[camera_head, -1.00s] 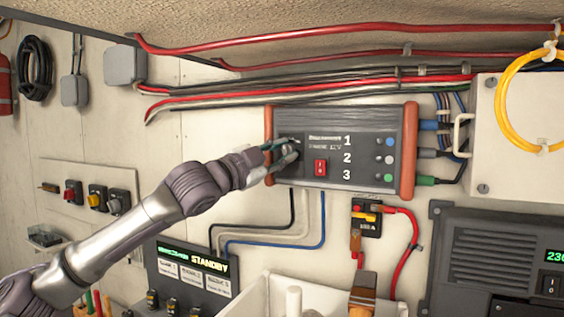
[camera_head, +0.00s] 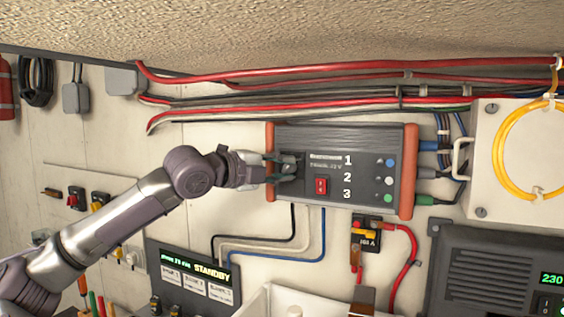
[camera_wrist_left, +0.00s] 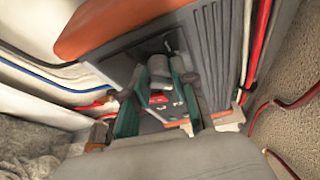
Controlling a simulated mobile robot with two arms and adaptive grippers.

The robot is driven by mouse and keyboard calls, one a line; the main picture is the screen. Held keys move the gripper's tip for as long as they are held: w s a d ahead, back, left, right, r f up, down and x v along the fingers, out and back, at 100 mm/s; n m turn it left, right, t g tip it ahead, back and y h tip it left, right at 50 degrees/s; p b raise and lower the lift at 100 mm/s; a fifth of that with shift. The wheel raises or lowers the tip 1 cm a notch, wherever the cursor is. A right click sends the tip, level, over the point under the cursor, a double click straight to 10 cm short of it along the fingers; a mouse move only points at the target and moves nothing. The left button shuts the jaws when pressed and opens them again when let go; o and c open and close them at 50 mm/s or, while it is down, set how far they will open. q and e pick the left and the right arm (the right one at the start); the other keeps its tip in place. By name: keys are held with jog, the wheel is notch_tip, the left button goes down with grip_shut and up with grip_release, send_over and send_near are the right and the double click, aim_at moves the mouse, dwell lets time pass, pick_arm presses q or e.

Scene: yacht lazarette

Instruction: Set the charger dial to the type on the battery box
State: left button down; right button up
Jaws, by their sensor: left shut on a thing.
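The charger (camera_head: 345,140) is a dark grey ribbed box with orange-red ends, mounted on the wall. Its face has a red switch (camera_head: 321,185), numbers 1, 2 and 3, and small lights. My left gripper (camera_head: 286,168) is at the left part of this face, its fingers closed around the dial there. The fingers hide most of the dial and its pointer in the head view. In the left wrist view a grey cylindrical knob, the dial (camera_wrist_left: 159,68), shows between the green-lined fingers. I cannot identify the battery box or read its type. My right gripper is not in view.
Red and black cables (camera_head: 330,72) run above the charger. A white box (camera_head: 515,150) with a yellow cable coil stands to the right. Below are a STANDBY display panel (camera_head: 195,275), a fuse holder (camera_head: 367,233) and a white bin (camera_head: 262,300).

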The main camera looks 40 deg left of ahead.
pick_arm(q)
jog(key=shift+r+m, duration=0.1)
jog(key=shift+m, duration=0.3)
jog(key=c, duration=0.9)
grip_release()
jog(key=shift+c, duration=0.2)
jog(key=shift+s+r, duration=0.1)
jog(key=shift+s, duration=0.55)
jog(key=shift+s+a, duration=0.15)
jog(key=shift+s, duration=0.45)
jog(key=s+r, duration=0.1)
jog(key=s, duration=0.8)
jog(key=shift+s+a, duration=0.15)
jog(key=shift+a, duration=0.2)
